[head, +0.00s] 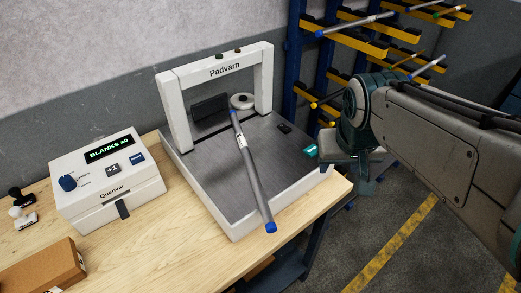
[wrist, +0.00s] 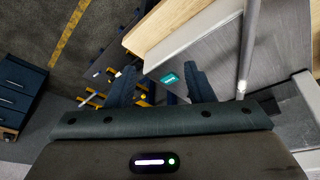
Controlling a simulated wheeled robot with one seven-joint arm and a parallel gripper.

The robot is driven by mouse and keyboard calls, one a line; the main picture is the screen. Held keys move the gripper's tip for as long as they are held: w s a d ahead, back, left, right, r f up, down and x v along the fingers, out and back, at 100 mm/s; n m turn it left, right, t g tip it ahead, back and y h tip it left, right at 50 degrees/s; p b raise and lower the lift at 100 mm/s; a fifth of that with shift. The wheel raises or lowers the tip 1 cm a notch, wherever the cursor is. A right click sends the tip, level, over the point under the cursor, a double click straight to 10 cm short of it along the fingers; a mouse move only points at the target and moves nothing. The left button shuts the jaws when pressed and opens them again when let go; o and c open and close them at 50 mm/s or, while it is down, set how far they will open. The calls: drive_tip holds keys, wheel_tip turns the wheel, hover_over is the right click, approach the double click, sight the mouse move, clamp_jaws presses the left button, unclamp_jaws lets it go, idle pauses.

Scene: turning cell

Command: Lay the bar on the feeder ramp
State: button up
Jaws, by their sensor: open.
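A long grey bar with blue ends and a white label (head: 253,175) lies on the grey plate of the white Padvarn unit (head: 200,185). One end is under the upright frame; the other reaches the front edge. It also shows in the wrist view (wrist: 247,50), to the right of my fingers and outside them. My gripper (head: 350,160) is to the right of the unit, apart from the bar. In the wrist view my gripper (wrist: 160,85) is open, with nothing between its fingers. I see nothing that I can clearly call a feeder ramp.
A Quenvar box (head: 110,180) reading "BLANKS x0" stands on the wooden bench (head: 165,235) at left, near stamps and a cardboard box (head: 45,270). A rack (head: 350,45) with yellow arms holds more bars behind. A drawer cabinet (wrist: 22,88) shows in the wrist view.

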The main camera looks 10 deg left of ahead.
drive_tip(key=w+a+n+b, duration=0.2)
drive_tip(key=w+a, duration=0.3)
drive_tip(key=a, duration=0.5)
drive_tip(key=n+y, duration=0.1)
drive_tip(key=y, duration=0.1)
approach(248, 158)
drive_tip(key=x, duration=0.3)
drive_tip(key=shift+w+a+f, duration=0.1)
drive_tip(key=shift+f, duration=0.2)
drive_tip(key=shift+p+x, duration=0.5)
drive_tip(key=shift+x, duration=2.3)
drive_tip(key=shift+w+r, duration=0.1)
drive_tip(key=shift+c, duration=0.3)
clamp_jaws()
